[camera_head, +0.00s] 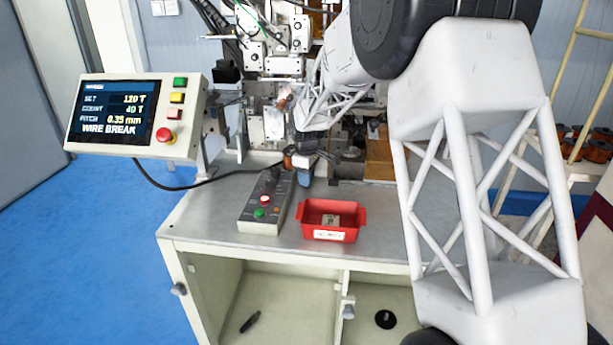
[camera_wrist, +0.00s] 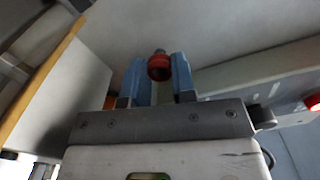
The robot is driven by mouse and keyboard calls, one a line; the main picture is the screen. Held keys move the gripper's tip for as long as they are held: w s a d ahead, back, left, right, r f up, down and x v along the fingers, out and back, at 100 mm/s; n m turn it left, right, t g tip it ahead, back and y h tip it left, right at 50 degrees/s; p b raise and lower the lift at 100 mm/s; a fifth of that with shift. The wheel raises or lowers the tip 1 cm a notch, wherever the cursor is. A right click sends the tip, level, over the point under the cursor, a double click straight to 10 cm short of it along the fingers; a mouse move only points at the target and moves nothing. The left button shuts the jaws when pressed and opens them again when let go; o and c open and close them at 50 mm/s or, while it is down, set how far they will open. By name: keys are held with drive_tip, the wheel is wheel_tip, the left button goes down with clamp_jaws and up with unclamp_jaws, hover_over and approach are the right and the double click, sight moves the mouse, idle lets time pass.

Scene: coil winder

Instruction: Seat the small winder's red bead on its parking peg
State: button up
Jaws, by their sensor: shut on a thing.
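In the wrist view the red bead (camera_wrist: 159,68) is a small round red piece with a dark centre, held between the two blue fingers of my gripper (camera_wrist: 160,80). A small grey metal tip shows just beyond the bead; I cannot tell whether it is the parking peg or touches the bead. In the head view my gripper reaches down in front of the winder (camera_head: 278,65), just above the back of the bench. There the bead cannot be made out, and the peg cannot be told from the machine parts.
A red bin (camera_head: 330,234) with a small part inside stands on the bench (camera_head: 215,232). A grey button box (camera_head: 266,203) is left of it. A control screen (camera_head: 118,112) reading "WIRE BREAK" stands at left. A red button (camera_wrist: 312,102) shows at the wrist view's right edge.

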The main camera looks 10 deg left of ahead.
drive_tip(key=shift+f, duration=0.65)
drive_tip(key=o, duration=1)
drive_tip(key=shift+r, duration=3.9)
